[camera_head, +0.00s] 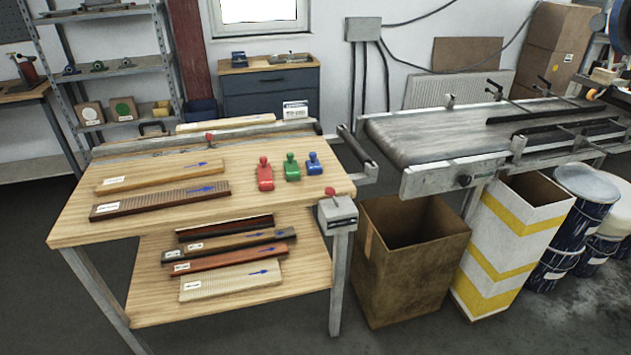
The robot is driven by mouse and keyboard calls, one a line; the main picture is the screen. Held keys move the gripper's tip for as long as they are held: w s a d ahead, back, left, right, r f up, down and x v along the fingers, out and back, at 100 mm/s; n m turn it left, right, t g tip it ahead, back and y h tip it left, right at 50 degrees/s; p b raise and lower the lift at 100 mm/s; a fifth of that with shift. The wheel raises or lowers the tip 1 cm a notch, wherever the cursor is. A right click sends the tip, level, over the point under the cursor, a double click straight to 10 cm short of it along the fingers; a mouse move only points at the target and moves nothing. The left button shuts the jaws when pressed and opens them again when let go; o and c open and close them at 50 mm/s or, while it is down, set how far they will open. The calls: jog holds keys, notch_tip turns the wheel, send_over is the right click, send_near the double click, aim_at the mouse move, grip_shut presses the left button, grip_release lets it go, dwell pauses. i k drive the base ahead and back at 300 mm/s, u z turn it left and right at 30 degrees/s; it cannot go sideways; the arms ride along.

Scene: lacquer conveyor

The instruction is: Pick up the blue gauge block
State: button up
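The blue gauge block (314,163) stands upright on the right part of the wooden workbench top (120,222). It is a small blue piece with a knob on top. It is the rightmost in a row of three, with a green block (291,168) just left of it and a red block (265,176) further left. The three stand apart with small gaps. Nothing covers the blue block. My gripper is not in view.
Two wooden boards (160,176) lie left on the bench top; several more lie on the lower shelf (310,262). A grey box with a red button (337,210) is at the bench's front right corner. A conveyor (430,130) and a cardboard box (415,270) stand to the right.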

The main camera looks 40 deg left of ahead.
aim_at(314, 167)
jog(key=k, duration=1.4)
jog(key=z, duration=1.6)
jog(key=k, duration=0.15)
jog(key=u, duration=3.4)
jog(key=i, duration=1)
jog(key=u, duration=0.1)
